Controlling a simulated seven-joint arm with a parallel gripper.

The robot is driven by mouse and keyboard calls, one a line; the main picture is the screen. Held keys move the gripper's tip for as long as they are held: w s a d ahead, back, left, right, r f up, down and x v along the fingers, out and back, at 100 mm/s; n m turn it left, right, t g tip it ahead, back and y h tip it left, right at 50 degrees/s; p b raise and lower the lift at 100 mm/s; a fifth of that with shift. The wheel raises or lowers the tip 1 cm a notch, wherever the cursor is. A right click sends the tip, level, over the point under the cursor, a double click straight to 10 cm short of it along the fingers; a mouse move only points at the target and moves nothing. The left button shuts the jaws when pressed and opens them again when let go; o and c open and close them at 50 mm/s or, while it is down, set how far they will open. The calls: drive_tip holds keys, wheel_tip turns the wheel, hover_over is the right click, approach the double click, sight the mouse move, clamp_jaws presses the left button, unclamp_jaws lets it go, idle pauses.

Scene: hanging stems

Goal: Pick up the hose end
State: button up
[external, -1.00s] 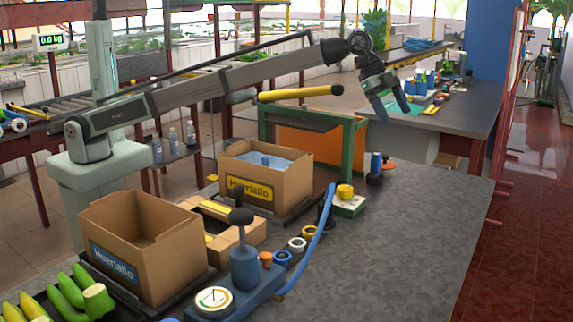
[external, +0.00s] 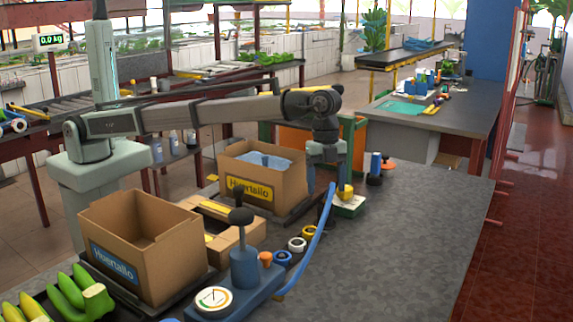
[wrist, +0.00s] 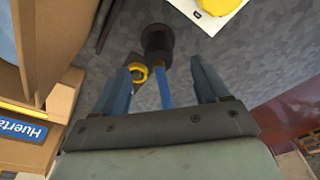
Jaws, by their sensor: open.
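The blue hose (external: 318,237) rises in a curve from the pump on the grey bench, with its upper end (external: 331,190) near my gripper. In the wrist view, part of the blue hose (wrist: 164,90) shows between my two fingers, beside a black cylindrical piece (wrist: 156,42). I cannot tell whether that piece is joined to the hose. My gripper (external: 326,184) points down over the hose end, open and empty. Its fingers in the wrist view (wrist: 165,64) stand apart on either side of the hose.
An open cardboard box with blue lining (external: 290,186) stands close left of my gripper. The bench's right side is clear.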

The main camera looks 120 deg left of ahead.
sight(326, 203)
drive_tip(key=shift+w+d+f, duration=0.15)
drive_tip(key=shift+d+f, duration=0.05)
drive_tip(key=shift+f, duration=1.1)
drive_tip(key=shift+w+d+f, duration=0.1)
drive_tip(key=shift+d+f, duration=0.15)
drive_tip(key=shift+f, duration=1)
drive_tip(key=shift+w+d+f, duration=0.15)
drive_tip(key=shift+d+f, duration=0.05)
drive_tip(key=shift+f, duration=1.1)
drive_tip(key=c, duration=1.3)
drive_tip(key=shift+r, duration=0.15)
